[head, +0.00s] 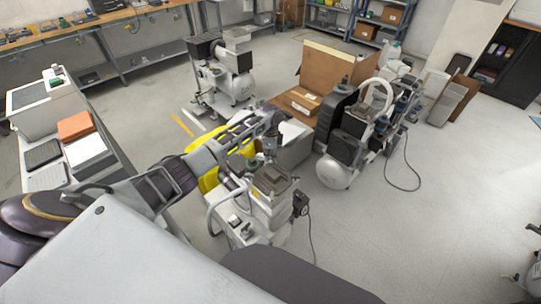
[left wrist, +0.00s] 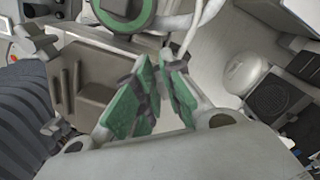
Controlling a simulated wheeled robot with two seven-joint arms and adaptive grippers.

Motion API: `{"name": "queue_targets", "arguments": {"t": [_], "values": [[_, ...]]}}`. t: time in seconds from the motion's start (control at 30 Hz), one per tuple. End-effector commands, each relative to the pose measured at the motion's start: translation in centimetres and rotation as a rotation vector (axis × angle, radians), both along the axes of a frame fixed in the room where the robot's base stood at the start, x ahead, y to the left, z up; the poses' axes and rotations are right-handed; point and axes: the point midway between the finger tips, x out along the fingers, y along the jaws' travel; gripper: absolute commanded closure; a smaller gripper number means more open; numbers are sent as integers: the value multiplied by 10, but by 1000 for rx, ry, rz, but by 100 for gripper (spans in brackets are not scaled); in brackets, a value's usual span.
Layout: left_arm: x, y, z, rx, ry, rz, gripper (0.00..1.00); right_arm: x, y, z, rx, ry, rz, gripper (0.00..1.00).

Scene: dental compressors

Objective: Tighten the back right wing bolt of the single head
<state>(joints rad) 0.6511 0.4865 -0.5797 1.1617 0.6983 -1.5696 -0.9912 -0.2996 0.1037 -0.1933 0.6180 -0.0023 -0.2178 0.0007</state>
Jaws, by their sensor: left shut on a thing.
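The single-head compressor (head: 265,205) stands in front of me in the head view, with a pale tank, a curved handle and a flat-topped head (head: 272,180). My left gripper (head: 268,160) is over the back of that head, reaching in from the left. In the left wrist view its green-padded fingers (left wrist: 152,80) close together at a corner of the grey head cover (left wrist: 90,80). They are shut on a small grey piece, apparently a wing bolt, mostly hidden by the pads. Another wing bolt (left wrist: 37,42) shows at the cover's upper left. My right gripper is not in view.
A twin compressor (head: 345,150) with a white tank stands to the right, a cable on the floor beside it. Cardboard boxes (head: 335,65) and another compressor (head: 225,75) are behind. A side table (head: 75,155) is at left.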

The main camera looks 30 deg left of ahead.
Motion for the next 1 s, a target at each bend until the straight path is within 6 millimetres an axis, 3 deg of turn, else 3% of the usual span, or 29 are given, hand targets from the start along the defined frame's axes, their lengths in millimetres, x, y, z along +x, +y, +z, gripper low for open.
{"name": "queue_targets", "arguments": {"t": [0.67, 1.0], "values": [[5, 0, 1, 0, 0, -486, 100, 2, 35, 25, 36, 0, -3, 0], [8, -1, 1, 0, -1, -750, 100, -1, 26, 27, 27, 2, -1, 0]]}}
